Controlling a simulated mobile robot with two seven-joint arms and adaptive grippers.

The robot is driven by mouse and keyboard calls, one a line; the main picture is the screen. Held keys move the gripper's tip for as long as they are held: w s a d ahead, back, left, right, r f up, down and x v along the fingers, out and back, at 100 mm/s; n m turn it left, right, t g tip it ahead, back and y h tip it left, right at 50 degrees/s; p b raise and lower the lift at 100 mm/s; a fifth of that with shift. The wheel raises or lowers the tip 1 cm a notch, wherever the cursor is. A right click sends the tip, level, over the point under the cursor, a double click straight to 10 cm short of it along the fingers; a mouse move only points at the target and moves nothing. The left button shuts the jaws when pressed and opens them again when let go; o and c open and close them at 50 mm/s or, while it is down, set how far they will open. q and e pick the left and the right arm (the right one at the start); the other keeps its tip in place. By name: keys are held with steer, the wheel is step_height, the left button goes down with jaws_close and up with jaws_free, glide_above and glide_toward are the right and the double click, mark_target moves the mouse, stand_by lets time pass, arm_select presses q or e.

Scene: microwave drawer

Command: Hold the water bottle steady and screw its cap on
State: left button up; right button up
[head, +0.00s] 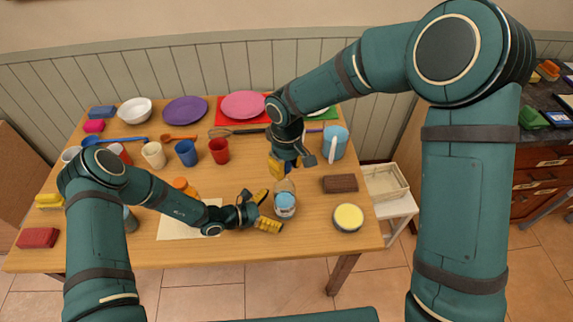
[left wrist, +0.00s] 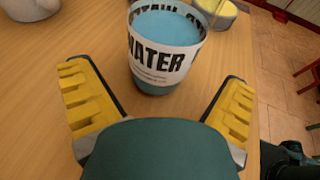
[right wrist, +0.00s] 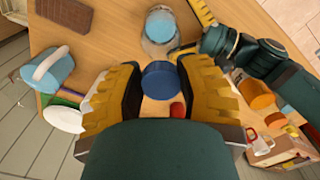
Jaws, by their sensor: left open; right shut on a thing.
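The water bottle (head: 285,204), clear with a white WATER label and light blue contents, stands upright on the table. In the left wrist view the bottle (left wrist: 165,50) is beyond and between the open fingers of my left gripper (left wrist: 160,105), not touching them. In the head view my left gripper (head: 268,211) is just left of the bottle. My right gripper (head: 291,167) is above and behind the bottle. In the right wrist view my right gripper (right wrist: 160,90) is shut on the dark blue cap (right wrist: 160,80), apart from the bottle (right wrist: 160,27). The cap is hidden in the head view.
A yellow-topped round tin (head: 348,217) and a brown block (head: 340,184) lie right of the bottle. A light blue pitcher (head: 335,142) stands behind. Mugs, including a red one (head: 219,150), and plates fill the back left. A white sheet (head: 180,228) lies under my left forearm.

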arm_select(q)
steer(key=shift+x, duration=1.35)
steer(key=c, duration=0.9)
steer(key=shift+c, duration=0.2)
